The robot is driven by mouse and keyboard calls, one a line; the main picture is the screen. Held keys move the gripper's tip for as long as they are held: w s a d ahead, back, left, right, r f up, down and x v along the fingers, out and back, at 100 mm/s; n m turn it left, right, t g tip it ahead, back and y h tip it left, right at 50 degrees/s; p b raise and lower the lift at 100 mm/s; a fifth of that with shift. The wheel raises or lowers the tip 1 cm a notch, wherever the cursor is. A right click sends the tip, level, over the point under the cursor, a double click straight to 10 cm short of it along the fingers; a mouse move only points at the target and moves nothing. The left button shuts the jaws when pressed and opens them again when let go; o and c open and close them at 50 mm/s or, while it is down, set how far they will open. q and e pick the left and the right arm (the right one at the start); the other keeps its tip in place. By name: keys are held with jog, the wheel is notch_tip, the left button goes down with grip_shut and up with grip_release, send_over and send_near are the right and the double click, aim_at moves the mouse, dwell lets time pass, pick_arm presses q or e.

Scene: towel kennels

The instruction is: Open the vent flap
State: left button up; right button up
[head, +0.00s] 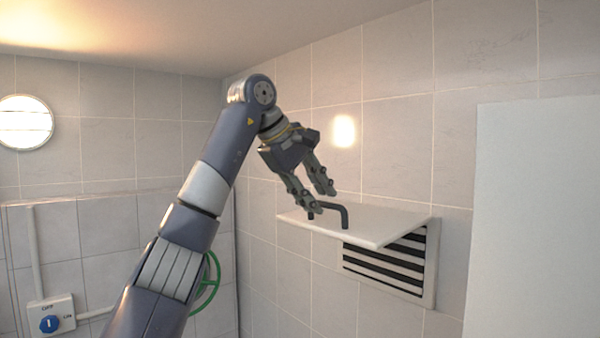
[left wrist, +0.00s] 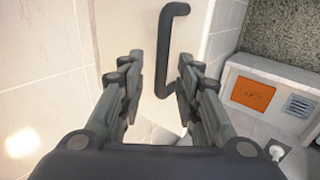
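The vent flap (head: 352,228) is a pale panel on the right wall, swung up and standing out roughly level from its top edge. Below it the dark slats of the vent (head: 385,264) show. A dark bar handle (head: 345,215) is fixed on the flap's face; it also shows in the left wrist view (left wrist: 163,50). My left gripper (head: 320,201) is just above the handle, fingers apart. In the left wrist view the handle lies ahead of the open fingertips (left wrist: 158,68), with nothing between them. My right gripper is not in view.
A white panel (head: 535,220) stands at the right. A green wheel (head: 207,285) is partly behind my left arm. A switch box with a blue knob (head: 49,323) is at lower left. The left wrist view shows a white unit with an orange panel (left wrist: 253,95) below.

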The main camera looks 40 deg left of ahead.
pick_arm(q)
jog(key=v, duration=0.9)
jog(key=shift+s+a+f, duration=0.1)
jog(key=shift+s+a, duration=0.05)
